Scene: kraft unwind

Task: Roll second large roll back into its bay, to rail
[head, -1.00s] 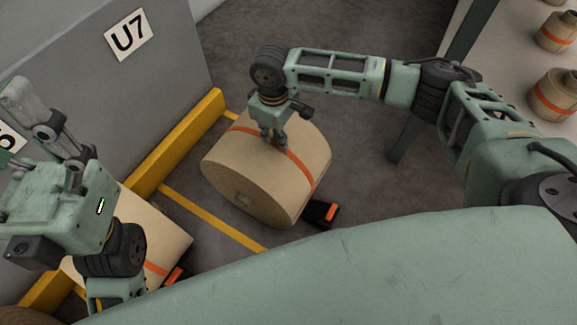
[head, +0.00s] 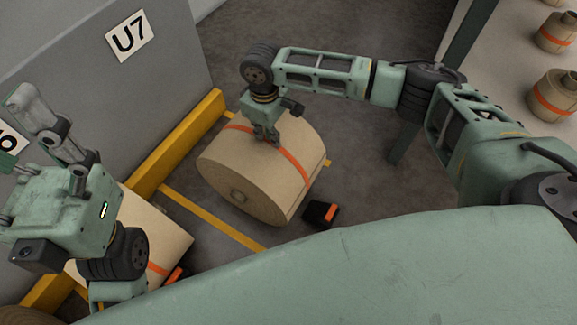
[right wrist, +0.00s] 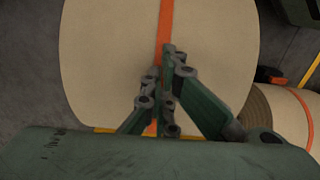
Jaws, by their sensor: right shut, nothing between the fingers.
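The large kraft roll (head: 235,180) lies on its side on the floor in the head view, an orange band around it and its round end facing the front left. The yellow rail (head: 178,143) runs along the grey wall, left of the roll, with a floor gap between them. My right gripper (head: 272,140) is shut and empty, its fingertips at the roll's upper surface by the band. The right wrist view shows the fingers (right wrist: 168,95) over the roll (right wrist: 100,60); contact is hard to tell.
Another roll (head: 165,235) lies at lower left by the rail, partly behind my left arm. A black and orange wedge (head: 321,213) sits on the floor right of the large roll. Yellow floor lines (head: 215,220) mark the bay. Small rolls (head: 556,95) stand on a shelf at right.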

